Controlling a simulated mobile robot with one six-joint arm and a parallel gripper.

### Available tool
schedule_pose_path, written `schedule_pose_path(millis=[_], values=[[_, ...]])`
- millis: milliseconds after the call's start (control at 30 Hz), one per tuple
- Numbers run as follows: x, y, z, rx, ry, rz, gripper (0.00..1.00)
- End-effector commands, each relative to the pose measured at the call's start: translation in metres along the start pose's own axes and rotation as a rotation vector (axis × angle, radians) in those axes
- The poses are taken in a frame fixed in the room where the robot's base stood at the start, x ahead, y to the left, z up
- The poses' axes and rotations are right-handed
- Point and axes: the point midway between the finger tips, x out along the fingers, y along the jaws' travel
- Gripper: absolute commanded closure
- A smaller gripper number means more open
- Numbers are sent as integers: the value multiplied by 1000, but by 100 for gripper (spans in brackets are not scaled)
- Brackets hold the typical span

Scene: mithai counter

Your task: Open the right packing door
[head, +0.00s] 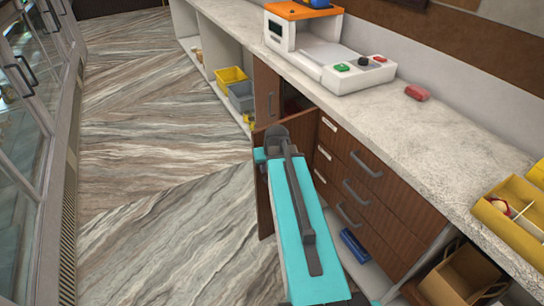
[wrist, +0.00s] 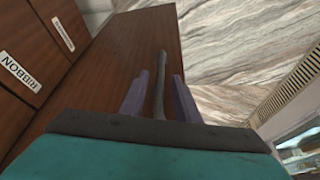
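The right packing door (head: 264,205) is a brown wooden panel standing swung out from the counter front, partly hidden behind my arm in the head view. In the wrist view its brown face (wrist: 120,55) fills the upper middle, with a grey bar handle (wrist: 161,75) running up it. My gripper (wrist: 159,85) has one purple finger on each side of this handle, with a narrow gap showing on both sides, so it looks open around the handle. In the head view my fingers are hidden by my turquoise wrist.
The other brown door (head: 266,90) looks closed. Drawers (head: 365,190) with bar handles line the counter front to the right; a "RIBBON" label (wrist: 18,70) shows close by. Open shelves hold yellow and grey bins (head: 240,96). The marble-patterned floor (head: 150,190) on the left is clear up to glass cases (head: 30,110).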

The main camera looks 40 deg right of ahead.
Motion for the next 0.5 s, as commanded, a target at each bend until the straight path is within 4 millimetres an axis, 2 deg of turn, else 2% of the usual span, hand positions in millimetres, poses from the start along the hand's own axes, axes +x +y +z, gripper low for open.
schedule_pose_path(millis=[500], values=[[-60,1,0,2,4,1,71]])
